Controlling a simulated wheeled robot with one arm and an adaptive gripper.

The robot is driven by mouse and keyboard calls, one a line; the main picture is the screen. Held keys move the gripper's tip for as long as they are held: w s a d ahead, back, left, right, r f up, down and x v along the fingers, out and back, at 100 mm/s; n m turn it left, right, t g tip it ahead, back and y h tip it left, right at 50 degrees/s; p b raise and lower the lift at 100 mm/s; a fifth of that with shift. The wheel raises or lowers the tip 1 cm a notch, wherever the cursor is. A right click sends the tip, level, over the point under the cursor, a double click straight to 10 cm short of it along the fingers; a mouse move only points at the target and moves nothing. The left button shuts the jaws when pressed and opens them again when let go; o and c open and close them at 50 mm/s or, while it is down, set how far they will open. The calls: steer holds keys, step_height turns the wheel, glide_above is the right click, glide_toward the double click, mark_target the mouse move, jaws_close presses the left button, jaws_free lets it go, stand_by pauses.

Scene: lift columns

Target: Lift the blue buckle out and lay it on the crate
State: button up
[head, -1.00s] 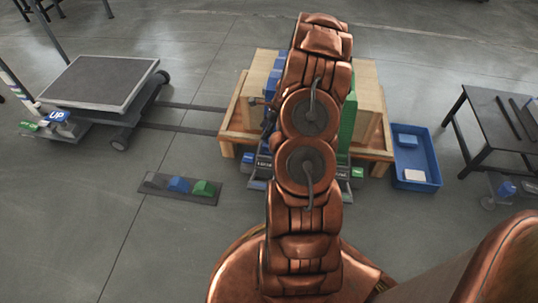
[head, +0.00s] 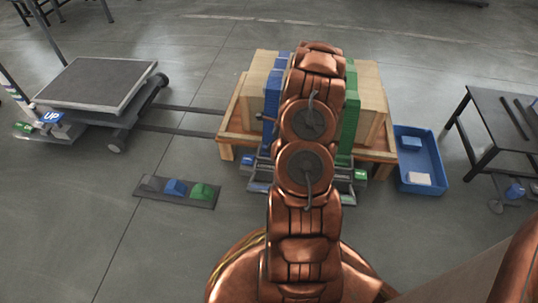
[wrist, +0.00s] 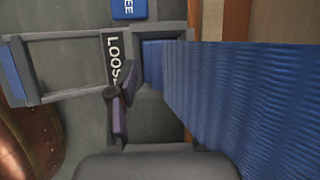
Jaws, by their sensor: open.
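A ribbed blue strap (head: 271,100) runs over the wooden crate (head: 371,95) and down its front, left of my arm. In the wrist view the blue strap (wrist: 235,100) fills the right side and enters a grey fitting. That grey frame (wrist: 65,62) has a "LOOSE" label and a blue left end; I cannot tell how much of it is the blue buckle. My gripper (wrist: 118,112) is open, with one dark finger showing close beside the label and left of the strap. The other finger is not clearly visible. In the head view the gripper is hidden behind my arm.
A green strap (head: 349,110) crosses the crate on the right. A blue bin (head: 421,165) and a black table (head: 500,120) stand to the right. A wheeled platform (head: 100,82) is at left. A floor strip (head: 150,192) carries coloured blocks.

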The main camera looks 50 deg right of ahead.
steer(key=shift+x, duration=0.9)
steer(key=shift+r, duration=0.1)
jaws_close()
